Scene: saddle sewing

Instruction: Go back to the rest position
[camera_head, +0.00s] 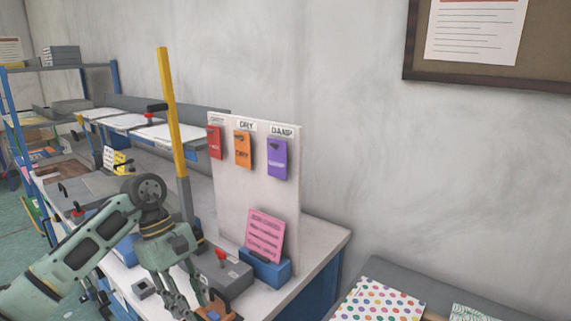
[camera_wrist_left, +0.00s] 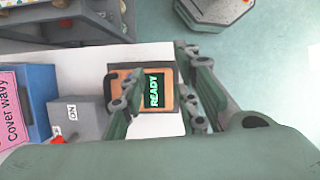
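My left gripper (camera_head: 190,305) comes in from the left in the head view, pointing down near the front part of the workbench. In the left wrist view its two fingers (camera_wrist_left: 160,95) are spread apart with nothing held between them. Beyond the fingers lies a small orange-brown device (camera_wrist_left: 170,122) with a lit screen reading READY. It also shows beside the fingertips in the head view (camera_head: 217,309). I cannot tell whether a finger touches it. My right gripper is in neither view.
A grey box with a red lever (camera_head: 228,275) stands close to the gripper. Behind it are a blue holder (camera_head: 268,271) with a pink card (camera_head: 264,235) and a white board (camera_head: 228,190) with red, orange and purple tags. A yellow post (camera_head: 170,110) rises behind my wrist.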

